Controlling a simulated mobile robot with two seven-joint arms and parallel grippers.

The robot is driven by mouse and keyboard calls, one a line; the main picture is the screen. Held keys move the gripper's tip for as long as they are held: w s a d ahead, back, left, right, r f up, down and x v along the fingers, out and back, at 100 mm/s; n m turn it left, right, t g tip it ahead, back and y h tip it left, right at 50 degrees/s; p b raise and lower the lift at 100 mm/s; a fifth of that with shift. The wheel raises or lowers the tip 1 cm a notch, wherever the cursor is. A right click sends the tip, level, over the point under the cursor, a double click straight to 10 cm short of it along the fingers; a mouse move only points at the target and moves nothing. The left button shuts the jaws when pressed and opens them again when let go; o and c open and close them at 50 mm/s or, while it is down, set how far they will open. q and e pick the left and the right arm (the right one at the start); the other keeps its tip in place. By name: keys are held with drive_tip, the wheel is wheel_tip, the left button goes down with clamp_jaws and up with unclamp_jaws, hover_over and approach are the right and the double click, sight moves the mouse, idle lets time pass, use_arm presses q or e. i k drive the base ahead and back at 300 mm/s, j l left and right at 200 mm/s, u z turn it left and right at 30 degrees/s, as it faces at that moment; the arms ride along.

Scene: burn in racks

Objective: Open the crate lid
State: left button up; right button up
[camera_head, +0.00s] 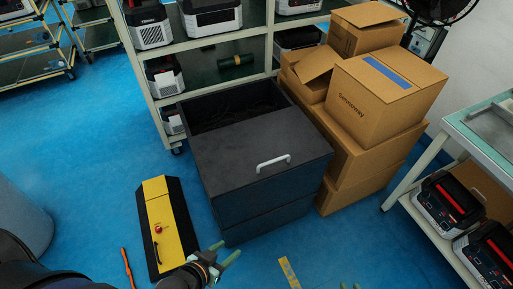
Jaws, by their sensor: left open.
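The crate (268,212) is a large dark box standing on the blue floor in the middle of the head view. Its dark lid (235,150) covers the front part of the top, and a dark gap shows behind it, along the back. A white bar handle (273,162) sits near the lid's front edge. My left gripper (226,252) is open and empty, low in front of the crate and apart from the handle.
A yellow and black floor unit (160,215) with a red button lies left of the crate. Stacked cardboard boxes (385,90) stand close on its right. A rack (150,90) with devices stands behind. A bench (425,215) is at the right.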

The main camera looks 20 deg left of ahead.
sight(232, 157)
drive_tip(key=i+l+u, duration=0.2)
drive_tip(key=i+u, duration=0.25)
drive_tip(key=i+l+u, duration=0.15)
drive_tip(key=l+u, duration=0.2)
drive_tip(key=u, duration=0.15)
drive_tip(key=i+l+u, duration=0.25)
drive_tip(key=l+u, duration=0.2)
